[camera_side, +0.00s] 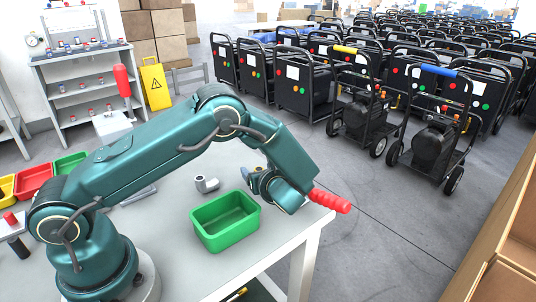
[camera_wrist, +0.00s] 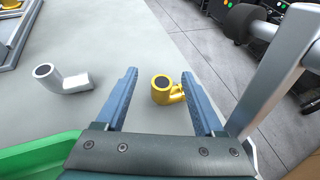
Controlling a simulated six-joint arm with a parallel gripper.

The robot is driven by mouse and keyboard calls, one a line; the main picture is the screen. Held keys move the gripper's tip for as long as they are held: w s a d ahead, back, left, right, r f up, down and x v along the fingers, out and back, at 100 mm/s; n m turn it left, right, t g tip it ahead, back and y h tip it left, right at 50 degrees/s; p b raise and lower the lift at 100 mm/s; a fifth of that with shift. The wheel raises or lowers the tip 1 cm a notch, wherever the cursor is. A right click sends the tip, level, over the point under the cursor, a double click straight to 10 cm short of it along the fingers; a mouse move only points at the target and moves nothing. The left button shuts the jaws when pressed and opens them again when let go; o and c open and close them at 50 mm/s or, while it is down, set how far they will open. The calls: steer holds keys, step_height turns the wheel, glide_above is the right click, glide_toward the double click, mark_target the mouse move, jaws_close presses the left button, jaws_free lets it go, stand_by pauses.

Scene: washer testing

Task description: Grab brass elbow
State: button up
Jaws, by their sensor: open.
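The brass elbow (camera_wrist: 167,91) is a gold-coloured bent pipe piece on the grey tabletop. In the wrist view it lies between my gripper's two blue fingers, nearer the right finger. I cannot tell whether that finger touches it. My gripper (camera_wrist: 160,76) is open, and nothing is clamped in it. In the side view my gripper (camera_side: 256,180) is low over the table, behind the green bin, and I cannot clearly make out the brass elbow there.
A silver elbow (camera_side: 206,184) lies left of my gripper; it also shows in the wrist view (camera_wrist: 62,80). An empty-looking green bin (camera_side: 226,238) stands close by. The table edge is near on the right. Red and yellow bins (camera_side: 33,181) stand at far left.

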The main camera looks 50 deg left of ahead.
steer(key=shift+w+a+f, duration=0.15)
steer(key=shift+a+f, duration=0.05)
steer(key=shift+a, duration=0.3)
jaws_close()
steer(key=shift+r, duration=0.15)
